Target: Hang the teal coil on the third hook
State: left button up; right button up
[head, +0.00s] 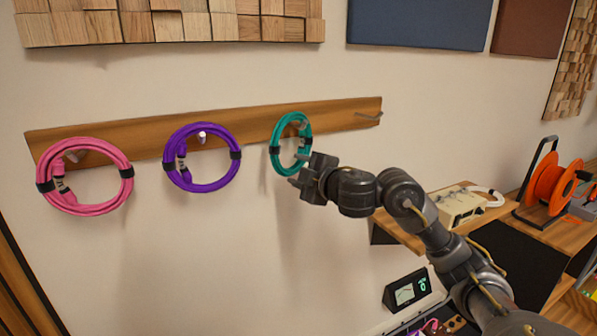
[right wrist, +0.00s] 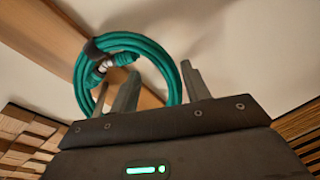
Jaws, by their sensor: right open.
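The teal coil (head: 276,147) hangs on the wooden rail, at the third hook (head: 300,125) from the left; its top is at the hook and its ring hangs below. My right gripper (head: 296,170) is at the coil's lower right side with its fingers apart. In the right wrist view, the open fingers (right wrist: 160,70) stand on either side of the right-hand part of the teal coil (right wrist: 82,75); I cannot tell whether they touch it. A black band and a pale connector show on the coil. My left gripper is out of view.
A pink coil (head: 92,209) and a purple coil (head: 203,187) hang to the left on the rail (head: 245,117). An empty hook (head: 369,116) is at its right end. A shelf with a cream box (head: 461,207) and an orange cable reel (head: 547,184) stand at right.

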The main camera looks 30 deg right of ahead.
jog(key=s+d+r+p, duration=0.1)
jog(key=s+p, duration=0.2)
jog(key=s, duration=0.7)
jog(key=shift+s, duration=0.4)
jog(key=shift+w, duration=0.1)
